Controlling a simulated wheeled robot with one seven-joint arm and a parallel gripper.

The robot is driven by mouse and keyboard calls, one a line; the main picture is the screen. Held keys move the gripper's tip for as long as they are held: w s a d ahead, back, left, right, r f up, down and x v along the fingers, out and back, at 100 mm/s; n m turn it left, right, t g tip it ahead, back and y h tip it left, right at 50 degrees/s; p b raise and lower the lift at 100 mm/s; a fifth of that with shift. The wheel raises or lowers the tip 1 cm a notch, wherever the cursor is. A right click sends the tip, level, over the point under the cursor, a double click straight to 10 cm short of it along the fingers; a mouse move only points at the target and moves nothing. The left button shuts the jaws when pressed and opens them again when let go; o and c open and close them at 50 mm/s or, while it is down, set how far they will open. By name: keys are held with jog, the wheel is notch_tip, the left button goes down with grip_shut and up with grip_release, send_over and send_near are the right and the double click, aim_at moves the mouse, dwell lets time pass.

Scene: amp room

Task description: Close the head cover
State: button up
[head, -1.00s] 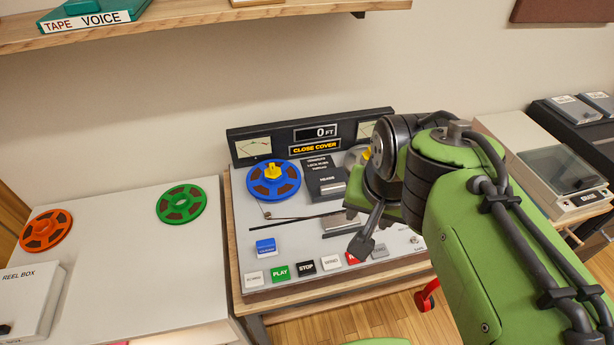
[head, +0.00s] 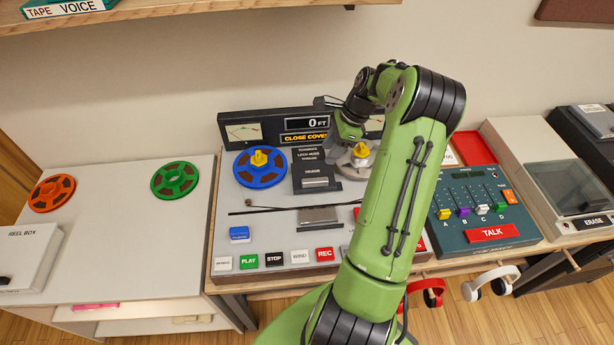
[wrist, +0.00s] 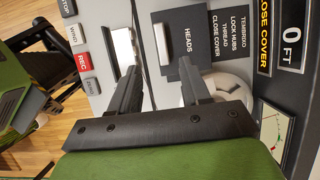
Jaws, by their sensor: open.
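The tape deck (head: 285,222) stands in the middle of the head view, and its display (head: 305,137) reads "CLOSE COVER". The dark head cover panel (head: 312,170), labelled "HEADS", stands between the blue reel (head: 260,167) and the right hub (head: 360,155). It also shows in the wrist view (wrist: 190,65). A silver block (head: 319,215) lies in front of it. My gripper (head: 335,152) is at the panel's right, beside the right hub. In the wrist view my gripper (wrist: 160,72) is open, its fingers apart near the panel's edge with nothing visible between them. Contact cannot be told.
Buttons including PLAY (head: 249,262) and REC (head: 325,254) line the deck's front. A mixer (head: 480,215) stands at right. Orange (head: 51,193) and green (head: 175,176) reels lie on the left table. A shelf (head: 190,22) overhangs the back.

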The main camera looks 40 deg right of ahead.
aim_at(311, 180)
jog(key=b+x, duration=0.1)
jog(key=x, duration=1.2)
jog(key=shift+d+b, duration=0.15)
jog(key=shift+b, duration=0.2)
grip_shut()
